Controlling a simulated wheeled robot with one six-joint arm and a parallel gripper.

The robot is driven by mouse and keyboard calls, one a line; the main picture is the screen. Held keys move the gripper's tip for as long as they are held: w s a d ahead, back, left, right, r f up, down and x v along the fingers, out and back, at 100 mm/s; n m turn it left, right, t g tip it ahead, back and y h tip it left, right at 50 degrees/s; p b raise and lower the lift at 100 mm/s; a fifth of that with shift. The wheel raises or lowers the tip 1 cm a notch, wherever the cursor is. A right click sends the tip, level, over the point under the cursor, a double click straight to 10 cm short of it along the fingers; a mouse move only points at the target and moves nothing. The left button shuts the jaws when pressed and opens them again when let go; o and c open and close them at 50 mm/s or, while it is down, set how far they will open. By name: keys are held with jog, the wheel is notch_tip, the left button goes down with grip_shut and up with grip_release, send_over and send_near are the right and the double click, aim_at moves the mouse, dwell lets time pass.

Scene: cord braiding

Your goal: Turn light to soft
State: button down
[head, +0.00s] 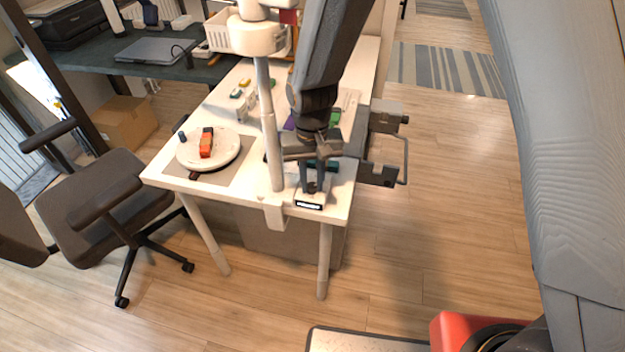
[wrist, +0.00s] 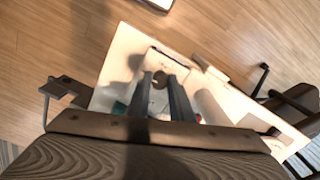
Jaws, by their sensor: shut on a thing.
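A small white box (head: 309,199) with a dark label on its front face sits at the table's front right corner. A dark round knob (wrist: 160,79) shows on top of it in the wrist view, between my two fingers. My gripper (head: 313,186) points straight down over the box, with its fingertips at the knob; it also shows in the wrist view (wrist: 161,82). The gripper is shut on the knob. In the head view the fingers mostly hide the knob, and I cannot read its setting. A white lamp post (head: 268,120) stands just left of the gripper, clamped to the table edge.
The white table (head: 255,192) holds a round white disc (head: 226,157) with red and black pieces at left. Small coloured items lie behind. A grey metal bracket (head: 388,172) juts from the right side. An office chair (head: 100,205) stands left.

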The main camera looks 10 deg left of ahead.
aim_at(312, 185)
jog(key=shift+r, duration=0.1)
jog(key=c, duration=1.6)
grip_release()
jog(key=shift+o, duration=0.2)
jog(key=shift+r+b, duration=0.8)
jog(key=shift+r, duration=3.05)
